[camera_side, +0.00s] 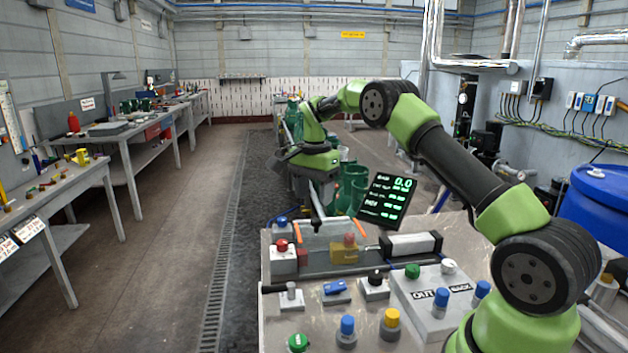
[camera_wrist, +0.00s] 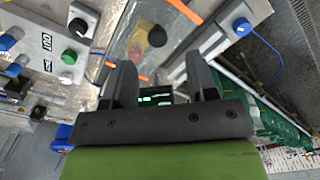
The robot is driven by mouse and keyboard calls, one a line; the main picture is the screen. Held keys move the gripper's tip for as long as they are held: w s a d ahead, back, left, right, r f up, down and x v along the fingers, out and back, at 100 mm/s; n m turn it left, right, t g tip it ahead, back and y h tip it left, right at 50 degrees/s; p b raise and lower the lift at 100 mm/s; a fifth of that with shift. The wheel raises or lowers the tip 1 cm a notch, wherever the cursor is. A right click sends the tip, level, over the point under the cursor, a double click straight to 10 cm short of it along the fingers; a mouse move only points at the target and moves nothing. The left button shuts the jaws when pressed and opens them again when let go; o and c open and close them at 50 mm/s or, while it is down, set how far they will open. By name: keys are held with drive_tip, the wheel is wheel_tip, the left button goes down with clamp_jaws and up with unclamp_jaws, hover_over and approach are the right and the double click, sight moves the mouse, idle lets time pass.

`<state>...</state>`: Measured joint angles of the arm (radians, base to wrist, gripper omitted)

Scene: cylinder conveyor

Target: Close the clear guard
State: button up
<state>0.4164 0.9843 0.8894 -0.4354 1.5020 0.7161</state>
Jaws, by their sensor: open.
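Two orange strips (camera_side: 306,229) stand above the back of the work plate in the side view and appear to be the edges of the clear guard. An orange strip (camera_wrist: 186,11) also shows in the wrist view. The clear panel itself is hard to make out, and I cannot tell its exact angle. A yellow and red part (camera_side: 345,251) sits on the plate near the strips. My gripper (camera_wrist: 160,62) is open in the wrist view, with nothing visible between its fingers. In the side view my gripper (camera_side: 318,205) points down, just behind and above the plate.
A red button box (camera_side: 284,260) stands left of the guard area, and a dark-and-white cylinder (camera_side: 410,245) lies to its right. A black display (camera_side: 386,200) stands behind. A panel (camera_side: 425,285) with knobs and several coloured buttons fill the front.

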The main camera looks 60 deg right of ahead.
drive_tip(key=shift+r, duration=2)
drive_tip(key=s+a+r+n+t, duration=0.4)
drive_tip(key=s+a+r+n, duration=0.5)
drive_tip(key=a+r, duration=0.4)
drive_tip(key=s+a+f+n+t+y, duration=0.1)
drive_tip(key=s+a+n, duration=0.1)
drive_tip(key=s, duration=0.6)
drive_tip(key=s+a+f+n+t+y, duration=0.1)
drive_tip(key=s+a+n+t, duration=0.1)
drive_tip(key=s+a, duration=0.3)
drive_tip(key=s+n, duration=0.1)
drive_tip(key=s, duration=0.2)
drive_tip(key=shift+f, duration=0.4)
